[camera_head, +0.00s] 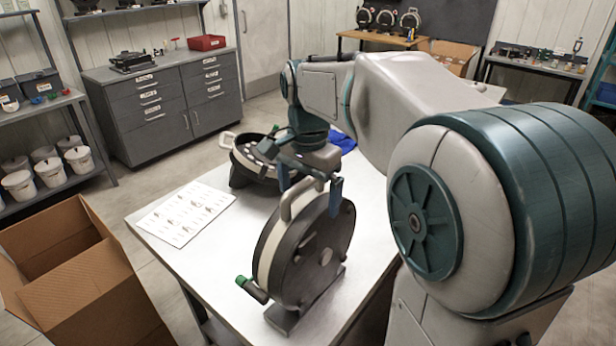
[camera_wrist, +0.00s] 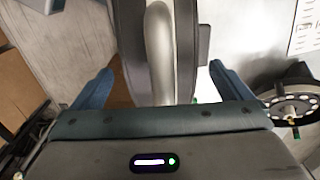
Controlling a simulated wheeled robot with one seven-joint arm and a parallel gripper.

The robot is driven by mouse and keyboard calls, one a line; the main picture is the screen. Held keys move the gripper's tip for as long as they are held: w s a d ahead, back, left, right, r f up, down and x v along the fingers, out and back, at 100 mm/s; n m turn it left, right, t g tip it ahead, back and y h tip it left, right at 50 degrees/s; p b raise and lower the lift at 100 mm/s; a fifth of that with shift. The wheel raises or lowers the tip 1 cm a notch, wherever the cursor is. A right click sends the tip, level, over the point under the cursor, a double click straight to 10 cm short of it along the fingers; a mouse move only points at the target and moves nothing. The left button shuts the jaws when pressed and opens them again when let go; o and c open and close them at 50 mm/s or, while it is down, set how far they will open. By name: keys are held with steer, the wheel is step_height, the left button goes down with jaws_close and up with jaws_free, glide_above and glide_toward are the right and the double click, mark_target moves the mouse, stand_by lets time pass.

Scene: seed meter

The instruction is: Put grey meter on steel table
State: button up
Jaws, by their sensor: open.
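A round meter (camera_head: 311,253) with a dark grey face, a pale band and a grey loop handle (camera_wrist: 158,50) stands upright on a base on the pale metal-topped table (camera_head: 192,262). It looks like the grey meter. A crank with a green knob sticks out at its lower left. My gripper (camera_head: 310,188) is above it, with its blue fingers apart on either side of the handle. In the wrist view, the handle stands between the open fingers, with gaps on both sides. The far side of the meter is hidden.
A second dark round meter (camera_head: 243,171) lies behind on the same table, near a printed sheet (camera_head: 184,214) and a blue cloth (camera_head: 344,142). An open cardboard box (camera_head: 82,292) stands left of the table. More round meters stand on a wooden table (camera_head: 375,38) at the back.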

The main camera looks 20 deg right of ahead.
step_height(320, 180, up, 12)
steer(key=shift+r, duration=0.1)
stand_by(0.4)
